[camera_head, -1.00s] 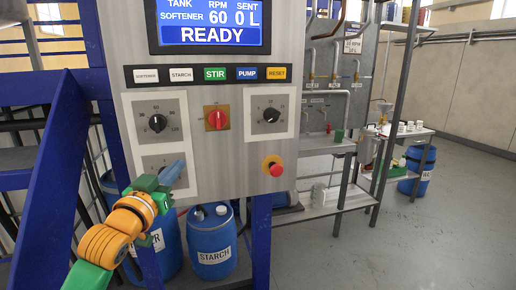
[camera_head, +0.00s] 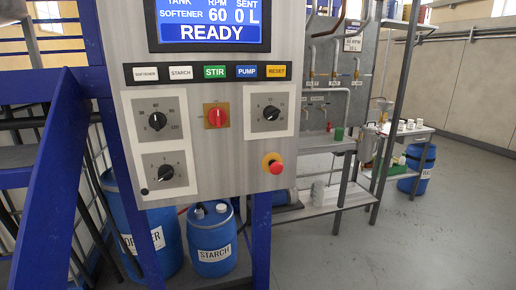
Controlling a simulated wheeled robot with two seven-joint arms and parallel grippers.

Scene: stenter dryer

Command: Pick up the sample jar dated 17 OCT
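Several small white jars or cups stand on a bench (camera_head: 425,131) at the far right. One of the white jars (camera_head: 410,125) shows there, but it is too small for me to read any date. I cannot tell which, if any, is the sample jar dated 17 OCT. Neither of my grippers is in view.
A control panel (camera_head: 212,165) with dials, buttons and a screen reading READY fills the near left. A blue STARCH drum (camera_head: 212,235) stands below it. A steel rack (camera_head: 330,205) stands behind. The grey floor (camera_head: 430,240) at right is clear.

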